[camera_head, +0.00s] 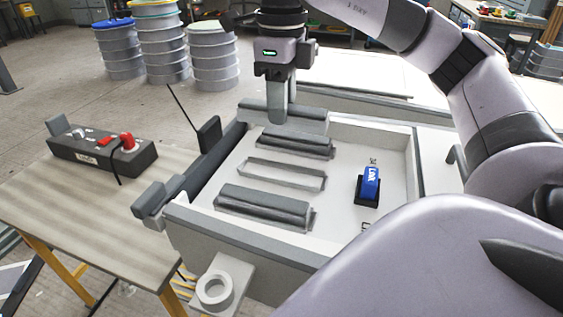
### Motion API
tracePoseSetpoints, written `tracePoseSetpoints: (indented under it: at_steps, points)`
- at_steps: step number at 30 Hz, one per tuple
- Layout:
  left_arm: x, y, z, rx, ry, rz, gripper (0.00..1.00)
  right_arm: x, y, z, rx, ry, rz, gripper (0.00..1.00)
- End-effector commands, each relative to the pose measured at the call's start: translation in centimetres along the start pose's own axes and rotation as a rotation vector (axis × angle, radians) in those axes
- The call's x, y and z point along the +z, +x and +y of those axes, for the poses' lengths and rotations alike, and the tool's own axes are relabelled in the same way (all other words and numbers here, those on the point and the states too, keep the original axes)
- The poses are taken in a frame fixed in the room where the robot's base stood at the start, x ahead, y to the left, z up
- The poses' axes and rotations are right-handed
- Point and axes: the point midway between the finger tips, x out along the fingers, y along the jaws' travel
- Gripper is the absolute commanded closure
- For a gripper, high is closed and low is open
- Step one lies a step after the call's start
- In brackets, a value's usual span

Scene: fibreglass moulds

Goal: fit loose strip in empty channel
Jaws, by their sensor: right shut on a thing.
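My right gripper (281,118) points down at the far wall of the mould tray (250,245). It is shut on a grey strip (308,115), which lies level across the fingers at that wall; whether the strip touches the wall I cannot tell. In the tray, an empty channel (283,174) shows as a thin raised outline on the white floor. A grey strip (297,140) sits in the channel behind it, and another grey strip (262,203) sits in the channel in front. My left gripper is not in view.
A blue-labelled block (370,184) stands on a black base in the tray's right part. A control box (100,152) with a red knob is on the wooden table (70,205) at left. Stacked grey drums (165,50) stand behind. My right arm covers the right side.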

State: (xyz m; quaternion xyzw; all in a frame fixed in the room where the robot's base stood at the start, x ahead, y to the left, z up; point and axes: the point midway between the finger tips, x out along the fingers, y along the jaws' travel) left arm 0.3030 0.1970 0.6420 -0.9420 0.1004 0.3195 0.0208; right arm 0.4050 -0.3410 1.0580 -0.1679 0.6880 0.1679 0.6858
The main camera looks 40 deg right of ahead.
Motion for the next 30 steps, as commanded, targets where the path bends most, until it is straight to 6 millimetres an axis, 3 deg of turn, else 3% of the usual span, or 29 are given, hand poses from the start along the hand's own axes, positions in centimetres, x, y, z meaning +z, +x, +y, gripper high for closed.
tracePoseSetpoints:
  at_steps: [1, 6, 14, 19, 30]
  points:
    - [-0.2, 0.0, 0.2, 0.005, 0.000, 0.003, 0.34, -0.1, 1.5, -0.1, -0.001, 0.003, 0.002, 1.00]
    - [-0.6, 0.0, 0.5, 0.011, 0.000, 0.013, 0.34, 0.0, 5.1, -0.1, -0.001, 0.002, 0.000, 1.00]
    - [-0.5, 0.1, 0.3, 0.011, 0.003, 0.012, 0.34, 0.0, 7.6, -0.1, 0.000, 0.002, -0.001, 1.00]
    - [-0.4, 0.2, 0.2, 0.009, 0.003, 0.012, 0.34, 0.0, 10.2, 0.0, 0.000, 0.001, -0.001, 1.00]
    - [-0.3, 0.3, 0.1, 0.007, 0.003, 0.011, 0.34, 0.1, 11.0, 0.0, -0.001, 0.001, -0.004, 1.00]
